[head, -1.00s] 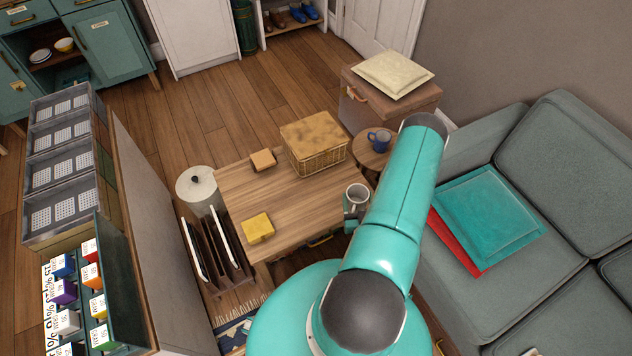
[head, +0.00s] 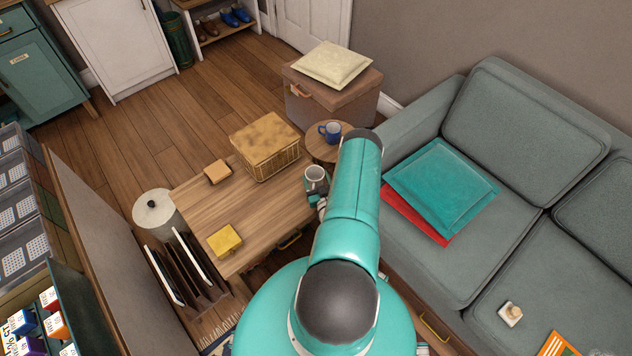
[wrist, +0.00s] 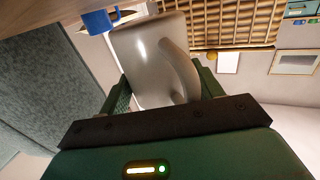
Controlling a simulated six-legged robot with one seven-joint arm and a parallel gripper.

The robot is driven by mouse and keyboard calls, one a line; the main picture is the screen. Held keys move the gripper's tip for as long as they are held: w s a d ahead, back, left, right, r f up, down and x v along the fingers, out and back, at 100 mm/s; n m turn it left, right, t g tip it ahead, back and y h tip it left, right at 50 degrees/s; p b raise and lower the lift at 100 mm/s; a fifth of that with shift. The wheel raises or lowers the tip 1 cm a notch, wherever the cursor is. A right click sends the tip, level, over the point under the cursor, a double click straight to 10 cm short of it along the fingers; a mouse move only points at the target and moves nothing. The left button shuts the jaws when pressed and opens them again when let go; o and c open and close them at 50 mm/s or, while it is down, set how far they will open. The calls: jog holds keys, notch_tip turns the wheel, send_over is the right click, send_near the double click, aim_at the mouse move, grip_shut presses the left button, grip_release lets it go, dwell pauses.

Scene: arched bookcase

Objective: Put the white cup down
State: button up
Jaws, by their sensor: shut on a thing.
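The white cup (head: 316,176) is held upright by my gripper (head: 318,199) near the right edge of the wooden table (head: 205,200). In the wrist view the white cup (wrist: 150,65) fills the space between the two green fingers of my gripper (wrist: 160,95), with its handle toward the right. The gripper is shut on it. My arm hides part of the gripper in the head view. I cannot tell whether the cup is over the table or just beside its edge.
On the table are a wicker basket (head: 266,147), a small brown box (head: 218,172) and a yellow box (head: 224,241). A blue mug (head: 330,131) stands on a round side table (head: 318,149). A grey sofa (head: 440,240) is at right. The tabletop's middle is clear.

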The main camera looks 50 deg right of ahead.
jog(key=shift+f, duration=0.75)
jog(key=shift+f, duration=0.15)
jog(key=o, duration=1.1)
